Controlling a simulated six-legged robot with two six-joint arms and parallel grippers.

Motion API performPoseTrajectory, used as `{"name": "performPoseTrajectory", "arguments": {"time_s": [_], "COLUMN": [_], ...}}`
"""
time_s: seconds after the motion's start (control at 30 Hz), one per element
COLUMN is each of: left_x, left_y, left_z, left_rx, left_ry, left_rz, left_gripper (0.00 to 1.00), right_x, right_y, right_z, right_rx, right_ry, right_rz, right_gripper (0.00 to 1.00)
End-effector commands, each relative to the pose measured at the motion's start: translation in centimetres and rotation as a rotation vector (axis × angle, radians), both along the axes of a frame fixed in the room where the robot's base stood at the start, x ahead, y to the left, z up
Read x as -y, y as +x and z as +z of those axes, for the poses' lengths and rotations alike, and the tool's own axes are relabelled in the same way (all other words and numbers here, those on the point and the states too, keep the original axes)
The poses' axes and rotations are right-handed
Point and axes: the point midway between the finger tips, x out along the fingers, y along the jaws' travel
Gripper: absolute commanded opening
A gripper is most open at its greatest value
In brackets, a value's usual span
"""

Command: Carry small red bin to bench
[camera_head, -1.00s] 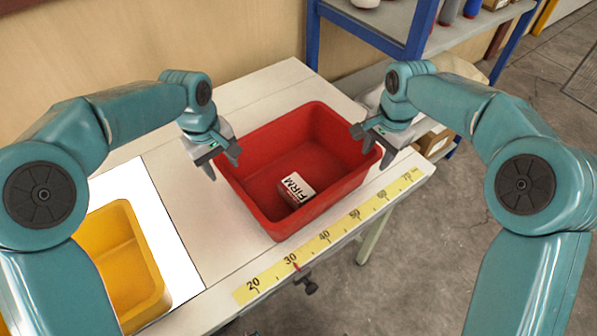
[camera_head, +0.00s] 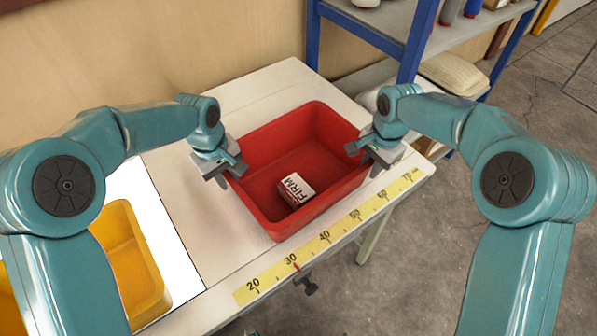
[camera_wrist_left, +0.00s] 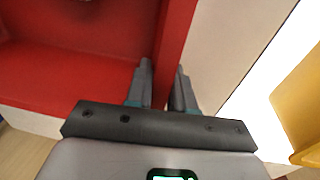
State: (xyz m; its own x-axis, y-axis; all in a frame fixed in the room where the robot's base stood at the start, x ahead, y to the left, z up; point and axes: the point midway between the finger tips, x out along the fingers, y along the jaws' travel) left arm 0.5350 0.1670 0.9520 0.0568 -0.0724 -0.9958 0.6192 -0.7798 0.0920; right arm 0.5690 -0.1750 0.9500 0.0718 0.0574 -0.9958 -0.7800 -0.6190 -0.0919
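The red bin (camera_head: 263,215) stands on the bench with a small white-and-red box marked FIRM (camera_head: 296,188) inside. My left gripper (camera_head: 230,172) is at the bin's left wall. In the left wrist view the fingers (camera_wrist_left: 163,88) are close together with the red wall (camera_wrist_left: 176,35) between them, one inside and one outside, so it looks shut on the wall. My right gripper (camera_head: 365,158) is at the opposite wall, with one finger over the inside and one outside. How tightly it is closed is not clear.
The bench (camera_head: 270,93) has a yellow measuring strip (camera_head: 325,237) along its front edge. A yellow bin (camera_head: 130,262) sits on a white sheet (camera_head: 168,232) at the left. A blue-framed shelf (camera_head: 415,40) stands behind at the right. The bench behind the red bin is clear.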

Motion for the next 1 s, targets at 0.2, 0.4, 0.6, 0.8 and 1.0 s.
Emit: {"name": "performPoseTrajectory", "arguments": {"time_s": [0.2, 0.4, 0.6, 0.8, 1.0], "left_x": [0.0, 0.0, 0.0, 0.0, 0.0], "left_y": [0.1, 0.1, 0.1, 0.1, 0.1], "left_z": [0.2, 1.4, 3.8, 5.2, 5.1], "left_rx": [0.002, 0.002, 0.002, 0.002, 0.002], "left_ry": [0.0, 0.0, 0.0, 0.0, 0.0], "left_rz": [0.001, 0.001, 0.001, 0.001, 0.001], "left_gripper": [0.0, 0.0, 0.0, 0.0, 0.0], "right_x": [0.0, 0.0, 0.0, 0.0, 0.0], "right_y": [0.0, 0.0, 0.0, 0.0, 0.0], "right_z": [0.2, 1.4, 3.9, 5.2, 5.1], "right_rx": [0.002, 0.002, 0.001, 0.001, 0.001], "right_ry": [-0.001, -0.001, -0.002, -0.001, -0.001], "right_rz": [0.001, 0.001, 0.001, 0.001, 0.001], "right_gripper": [0.0, 0.0, 0.0, 0.0, 0.0]}}
